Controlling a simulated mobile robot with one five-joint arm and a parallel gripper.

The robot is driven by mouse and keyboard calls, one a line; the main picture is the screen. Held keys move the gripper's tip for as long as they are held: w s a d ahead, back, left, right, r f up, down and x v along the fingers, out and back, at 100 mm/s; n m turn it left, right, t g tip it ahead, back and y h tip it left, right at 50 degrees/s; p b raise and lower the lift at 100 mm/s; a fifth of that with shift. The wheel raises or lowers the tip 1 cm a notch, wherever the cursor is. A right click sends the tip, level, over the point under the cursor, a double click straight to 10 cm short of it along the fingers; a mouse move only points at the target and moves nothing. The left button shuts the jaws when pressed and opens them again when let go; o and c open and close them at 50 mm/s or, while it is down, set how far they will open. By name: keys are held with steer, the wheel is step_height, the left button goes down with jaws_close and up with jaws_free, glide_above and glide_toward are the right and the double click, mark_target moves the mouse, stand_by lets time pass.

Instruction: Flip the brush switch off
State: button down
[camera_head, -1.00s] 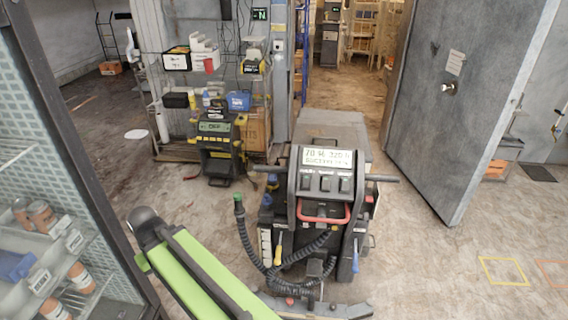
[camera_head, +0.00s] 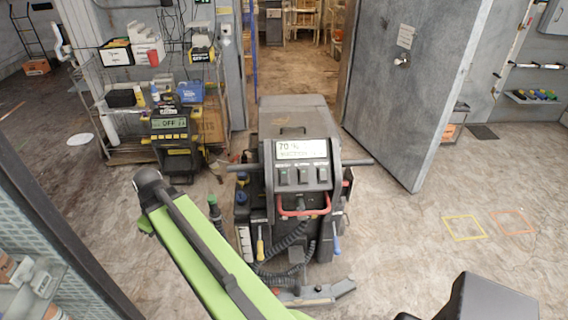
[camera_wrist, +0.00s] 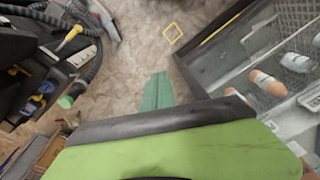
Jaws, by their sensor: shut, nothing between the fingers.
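A dark floor scrubber (camera_head: 296,115) stands in the middle of the head view. Its sloped panel carries a lit display (camera_head: 301,148) and a row of three dark rocker switches (camera_head: 303,175). Their labels are too small to read, so I cannot tell which is the brush switch or how each is set. My green arm reaches up from the bottom, left of the scrubber and apart from the switches. In the wrist view my gripper (camera_wrist: 157,92) shows as narrow teal fingers, shut and empty, above bare floor. The scrubber's hoses and handles show at the left there, without the switches.
A glass-fronted cabinet (camera_head: 50,235) stands close at the left. A shelf rack (camera_head: 125,100) and a unit reading OFF (camera_head: 170,135) stand behind. A grey door (camera_head: 408,90) is open at right. Floor with a yellow square (camera_head: 465,228) is clear right of the scrubber.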

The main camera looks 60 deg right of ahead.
steer(key=s+d+r+n+t+p, duration=0.1)
steer(key=s+d+r+p, duration=0.15)
steer(key=d, duration=0.55)
steer(key=s+d+r+t+p, duration=0.1)
steer(key=d+r, duration=0.3)
steer(key=d, duration=0.5)
steer(key=s+d+r+n+t+p, duration=0.1)
steer(key=s+d+r+n+p, duration=0.1)
steer(key=s+d, duration=0.7)
steer(key=s+d+r+n+t+h+p, duration=0.1)
steer(key=s+d+r+p, duration=0.3)
steer(key=s+d, duration=0.6)
steer(key=d+r+n, duration=0.1)
steer(key=d, duration=0.5)
steer(key=shift+s+d+r+p, duration=0.2)
steer(key=shift+d+r+p, duration=0.1)
steer(key=shift+r+p, duration=0.05)
steer(key=b, duration=1)
glide_above(282, 174)
steer(key=s+a, duration=0.3)
step_height(282, 174, down, 10)
steer(key=shift+w+d+f+b, duration=0.25)
steer(key=shift+d+f+b, duration=0.2)
steer(key=shift+d, duration=0.1)
steer(key=shift+w+d+f+b, duration=0.25)
steer(key=shift+d+f+b, duration=0.15)
steer(key=shift+d, duration=0.15)
steer(key=shift+w+d, duration=0.15)
steer(key=shift+d, duration=0.1)
